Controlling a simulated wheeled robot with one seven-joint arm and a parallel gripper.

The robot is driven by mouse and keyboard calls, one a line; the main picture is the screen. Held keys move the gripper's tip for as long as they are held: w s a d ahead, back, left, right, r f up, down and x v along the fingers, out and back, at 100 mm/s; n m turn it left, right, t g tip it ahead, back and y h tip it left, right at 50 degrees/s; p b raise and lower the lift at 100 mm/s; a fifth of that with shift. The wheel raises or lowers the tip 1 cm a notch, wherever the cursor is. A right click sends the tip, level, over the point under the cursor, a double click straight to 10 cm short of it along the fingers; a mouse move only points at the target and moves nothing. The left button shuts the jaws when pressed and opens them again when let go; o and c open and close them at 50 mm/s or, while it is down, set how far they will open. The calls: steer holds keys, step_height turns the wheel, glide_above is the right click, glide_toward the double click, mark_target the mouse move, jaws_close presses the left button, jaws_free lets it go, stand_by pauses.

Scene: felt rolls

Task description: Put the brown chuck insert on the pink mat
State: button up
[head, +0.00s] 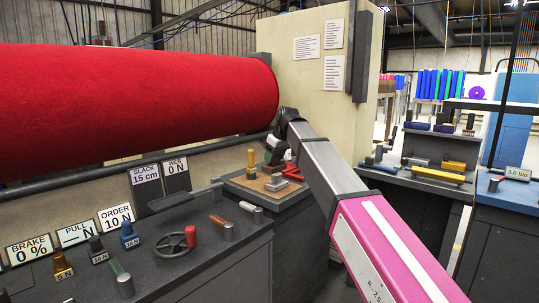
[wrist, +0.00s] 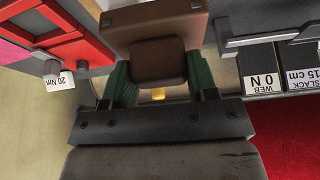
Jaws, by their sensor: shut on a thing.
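The brown chuck insert (wrist: 158,62) is a blocky brown piece in the wrist view. It sits between the two green fingers of my gripper (wrist: 160,84), which is shut on it. In the head view my gripper (head: 274,155) is small and partly hidden by my arm, above the small bench beside the end of the red roll; I cannot make out the insert clearly there. A pink patch (wrist: 12,55) shows at the left edge of the wrist view; I cannot tell whether it is the pink mat. No mat is clear in the head view.
A big red felt roll (head: 130,100) spans the left. The dark console (head: 160,262) holds a handwheel (head: 176,241), levers and signs. A cream panel (head: 318,100) stands behind my arm.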

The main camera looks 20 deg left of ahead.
steer(key=d+f+m+t+h, duration=0.1)
steer(key=d+f+m, duration=0.3)
steer(key=d, duration=1.3)
steer(key=d+f+m+t+h, duration=0.1)
steer(key=d+f+m, duration=0.3)
steer(key=d+f, duration=0.8)
steer(key=d+f+m+h, duration=0.2)
steer(key=d+f+m, duration=0.3)
steer(key=d, duration=1.7)
step_height(320, 180, down, 3)
steer(key=shift+w+d+f+t, duration=0.1)
steer(key=shift+w+d+t, duration=0.15)
steer(key=shift+w+t, duration=0.15)
